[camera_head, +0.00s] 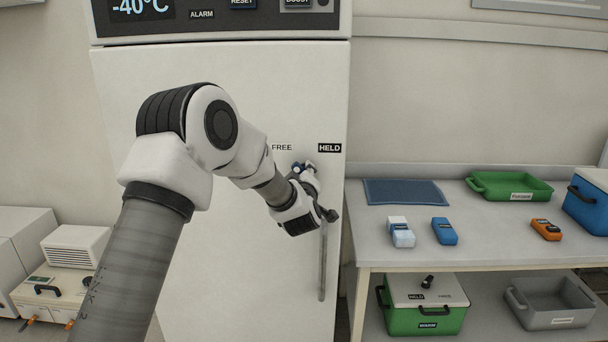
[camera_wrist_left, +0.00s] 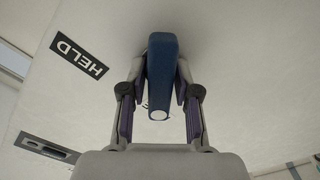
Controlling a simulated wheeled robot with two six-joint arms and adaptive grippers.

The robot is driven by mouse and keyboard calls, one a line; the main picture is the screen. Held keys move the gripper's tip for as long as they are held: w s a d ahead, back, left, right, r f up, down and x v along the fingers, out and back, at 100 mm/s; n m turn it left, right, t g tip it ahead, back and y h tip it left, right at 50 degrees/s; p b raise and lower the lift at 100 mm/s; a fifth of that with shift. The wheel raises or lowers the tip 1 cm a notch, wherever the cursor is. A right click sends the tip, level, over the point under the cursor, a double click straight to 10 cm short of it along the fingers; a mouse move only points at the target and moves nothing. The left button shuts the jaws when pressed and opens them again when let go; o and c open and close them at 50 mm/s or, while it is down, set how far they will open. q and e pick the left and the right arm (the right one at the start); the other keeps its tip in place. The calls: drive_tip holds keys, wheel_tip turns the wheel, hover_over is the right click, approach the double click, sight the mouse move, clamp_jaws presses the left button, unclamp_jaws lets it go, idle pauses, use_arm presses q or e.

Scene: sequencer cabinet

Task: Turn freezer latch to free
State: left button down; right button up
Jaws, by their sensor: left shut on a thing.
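The freezer (camera_head: 215,95) is a tall white cabinet with a display reading -40°C. Its door carries a FREE label (camera_head: 282,148) at left and a HELD label (camera_head: 329,148) at right; HELD also shows in the left wrist view (camera_wrist_left: 79,60). The blue latch (camera_wrist_left: 161,60) sticks out of the door, and in the head view only a small blue part shows below the labels. My left gripper (camera_head: 304,172) is shut on the latch, one finger on each side. The gripper hides most of the latch in the head view, so I cannot tell which label it points to. My right gripper is not in view.
A long vertical door handle (camera_head: 323,262) runs below my left gripper. At right, a bench (camera_head: 480,245) holds a blue mat (camera_head: 404,192), a green tray (camera_head: 510,187) and small blue and orange items. A green box (camera_head: 425,318) with its own HELD and FREE labels stands below.

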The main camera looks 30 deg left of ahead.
use_arm(q)
drive_tip(key=c, duration=1)
unclamp_jaws()
drive_tip(key=shift+s, duration=0.1)
drive_tip(key=v, duration=1.2)
drive_tip(key=shift+f, duration=0.15)
